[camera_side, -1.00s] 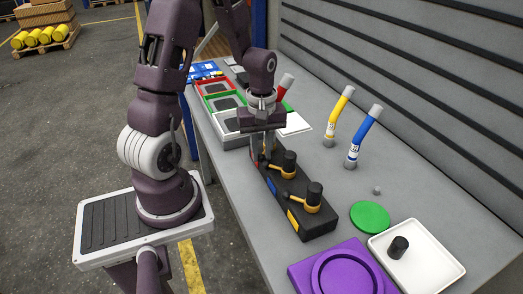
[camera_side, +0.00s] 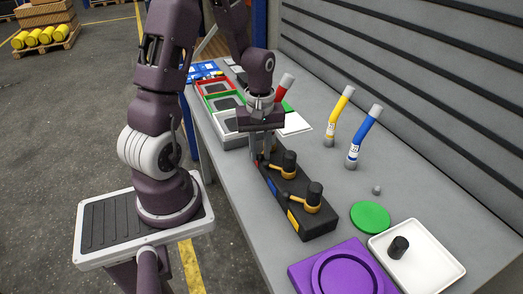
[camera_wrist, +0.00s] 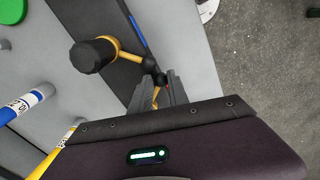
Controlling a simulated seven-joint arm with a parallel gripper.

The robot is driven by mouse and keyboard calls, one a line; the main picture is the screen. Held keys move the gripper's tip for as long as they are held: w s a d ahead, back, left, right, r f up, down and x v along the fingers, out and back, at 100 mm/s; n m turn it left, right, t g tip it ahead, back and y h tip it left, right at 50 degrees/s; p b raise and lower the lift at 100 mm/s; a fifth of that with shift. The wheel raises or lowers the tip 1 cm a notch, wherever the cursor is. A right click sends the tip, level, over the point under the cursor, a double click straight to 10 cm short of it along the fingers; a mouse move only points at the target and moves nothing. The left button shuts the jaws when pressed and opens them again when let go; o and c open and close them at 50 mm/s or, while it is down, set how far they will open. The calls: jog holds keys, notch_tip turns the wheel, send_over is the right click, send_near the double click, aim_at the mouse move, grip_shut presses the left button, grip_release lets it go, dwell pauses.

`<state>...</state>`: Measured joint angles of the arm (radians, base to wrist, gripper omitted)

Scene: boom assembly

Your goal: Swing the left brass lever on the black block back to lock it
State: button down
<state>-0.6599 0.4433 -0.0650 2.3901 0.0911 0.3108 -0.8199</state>
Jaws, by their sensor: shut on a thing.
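The black block (camera_side: 318,224) lies on the grey bench and also shows in the wrist view (camera_wrist: 108,20). My gripper (camera_side: 261,150) is at the block's far end, pointing down. In the wrist view my gripper (camera_wrist: 158,92) is shut on the left brass lever (camera_wrist: 155,99), of which only a small brass part shows between the fingers. The rest of that lever is hidden by the fingers and palm. Two other brass levers with black knobs, the middle one (camera_side: 289,164) and the near one (camera_side: 313,198), lie across the block toward the right.
Red, green and white bins stand behind my gripper. Red, yellow (camera_side: 340,115) and blue (camera_side: 363,137) bent-neck bottles stand on the bench. A green disc (camera_side: 370,217), white tray (camera_side: 449,270) and purple fixture (camera_side: 302,275) are near the front.

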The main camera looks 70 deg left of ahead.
jog(key=shift+s+a+m, duration=0.35)
jog(key=shift+a+m, duration=0.25)
jog(key=shift+m, duration=0.55)
jog(key=shift+s+a+m, duration=0.3)
jog(key=shift+a+m, duration=0.3)
jog(key=shift+m, duration=0.55)
jog(key=shift+s+a+m, duration=0.1)
jog(key=shift+a+m, duration=0.45)
jog(key=shift+m, duration=0.4)
jog(key=shift+s+a+m, duration=0.1)
jog(key=shift+a+m, duration=0.4)
jog(key=shift+m, duration=0.45)
jog(key=shift+w+a+m, duration=0.2)
jog(key=shift+a+m, duration=0.45)
jog(key=shift+m, duration=0.55)
jog(key=shift+w+a+m, duration=0.2)
jog(key=shift+a+m, duration=0.45)
jog(key=shift+m, duration=0.55)
jog(key=shift+w+a+r+m, duration=0.1)
jog(key=shift+w+a+m, duration=0.25)
jog(key=shift+m, duration=0.5)
jog(key=shift+w+a+m, duration=0.2)
jog(key=shift+a+m, duration=0.2)
jog(key=shift+m, duration=0.45)
jog(key=shift+w, duration=0.1)
jog(key=c, duration=1.4)
grip_release()
jog(key=shift+o, duration=0.6)
